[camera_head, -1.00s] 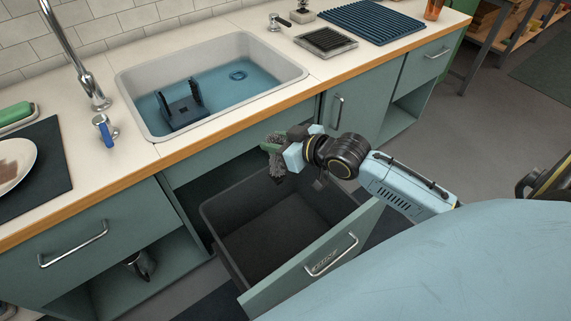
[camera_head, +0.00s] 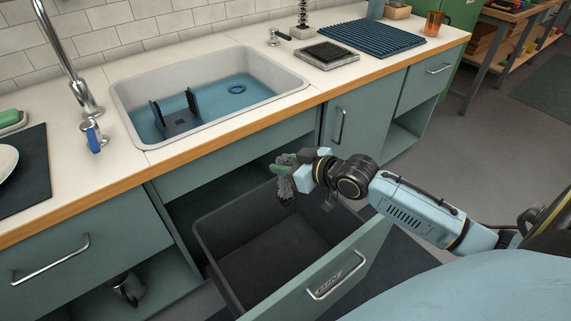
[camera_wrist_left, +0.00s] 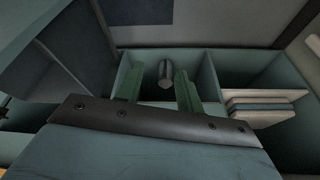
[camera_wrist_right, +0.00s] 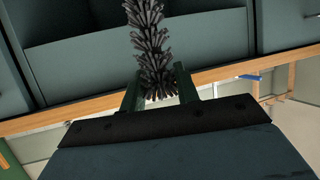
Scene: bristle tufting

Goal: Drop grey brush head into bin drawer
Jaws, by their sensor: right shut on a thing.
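The grey brush head (camera_head: 285,190) has dark grey bristles and hangs over the far part of the bin drawer. My right gripper (camera_head: 283,170) is shut on it. In the right wrist view the brush head's bristles (camera_wrist_right: 152,45) stick out beyond my right gripper (camera_wrist_right: 158,88). The bin drawer is pulled open; its dark bin (camera_head: 222,265) looks empty where I see inside, and its green front panel (camera_head: 290,295) has a metal handle. My left gripper (camera_wrist_left: 160,85) shows only in the left wrist view, with fingers apart above an open compartment.
A sink (camera_head: 125,100) with blue water and a dark rack (camera_head: 178,122) is set in the counter behind the bin. In the left wrist view, a grey cylinder (camera_wrist_left: 166,75) lies beyond the fingers and stacked boards (camera_wrist_left: 260,108) fill the right compartment.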

